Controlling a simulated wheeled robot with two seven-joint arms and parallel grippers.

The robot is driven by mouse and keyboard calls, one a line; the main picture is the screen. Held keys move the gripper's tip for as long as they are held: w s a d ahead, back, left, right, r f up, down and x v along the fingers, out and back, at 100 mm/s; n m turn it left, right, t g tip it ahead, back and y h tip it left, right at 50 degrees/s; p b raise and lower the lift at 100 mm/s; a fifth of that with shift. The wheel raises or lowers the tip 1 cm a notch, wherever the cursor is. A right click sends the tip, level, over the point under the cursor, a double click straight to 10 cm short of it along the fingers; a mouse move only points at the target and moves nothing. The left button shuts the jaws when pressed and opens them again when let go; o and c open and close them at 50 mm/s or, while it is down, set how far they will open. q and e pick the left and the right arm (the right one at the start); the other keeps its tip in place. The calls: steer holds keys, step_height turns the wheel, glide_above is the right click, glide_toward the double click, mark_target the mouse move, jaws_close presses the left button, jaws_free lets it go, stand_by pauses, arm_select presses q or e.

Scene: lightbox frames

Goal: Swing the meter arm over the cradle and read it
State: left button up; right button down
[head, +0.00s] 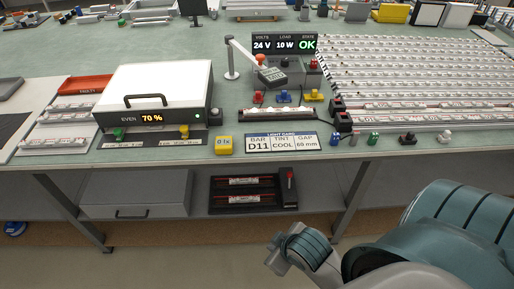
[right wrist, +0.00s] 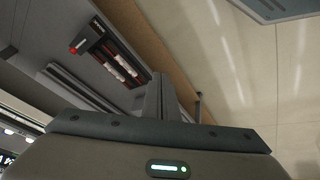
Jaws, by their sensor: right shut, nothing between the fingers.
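The meter arm (head: 241,47) is a thin white arm on a white post at the back middle of the bench. It carries an orange-red knob (head: 260,59) and a dark meter head with a small display (head: 272,75), too small to read. The head is behind the dark cradle (head: 246,116), which holds a light bar (head: 280,114). My right gripper (head: 276,257) is shut and empty, low in front of the bench and well away from the meter arm. Its fingers also show in the right wrist view (right wrist: 160,97). My left gripper is out of view.
A panel (head: 284,44) reads 24 V, 10 W, OK. A white lightbox (head: 155,85) reads 70 %. A yellow block (head: 223,145) and a D11 card (head: 281,142) lie at the front edge. Rows of light bars (head: 420,75) fill the right. A dark tray (head: 243,207) is below.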

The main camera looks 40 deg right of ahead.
mark_target(257, 62)
steer(key=w+d+r+n+t+h, duration=0.1)
steer(key=w+d+r+n+t, duration=0.2)
steer(key=w+r, duration=0.45)
steer(key=w+d+r+n+t, duration=0.25)
steer(key=w+d+r, duration=0.3)
steer(key=w, duration=0.55)
steer(key=w+d+r+n+t+h, duration=0.1)
steer(key=w+d+r+n+t, duration=0.15)
steer(key=w+d+r, duration=0.45)
steer(key=w+d+r+n+t, duration=0.2)
steer(key=w+d+r+t, duration=0.1)
steer(key=w+r, duration=0.5)
step_height(257, 62, up, 2)
steer(key=shift+r+n+t+h, duration=0.2)
steer(key=shift+n+t+h, duration=0.1)
steer(key=shift+t+h, duration=0.15)
steer(key=shift+w, duration=0.15)
steer(key=shift+w+d+f+p, duration=0.2)
steer(key=shift+w+d+p, duration=0.7)
steer(key=shift+w, duration=0.75)
steer(key=shift+w+d+f+p, duration=0.15)
steer(key=shift+w+d+p, duration=0.75)
steer(key=shift+w, duration=0.75)
steer(key=shift+w+d+f+p, duration=0.2)
steer(key=shift+w+d+p, duration=0.7)
steer(key=shift+w, duration=0.75)
steer(key=shift+d, duration=0.2)
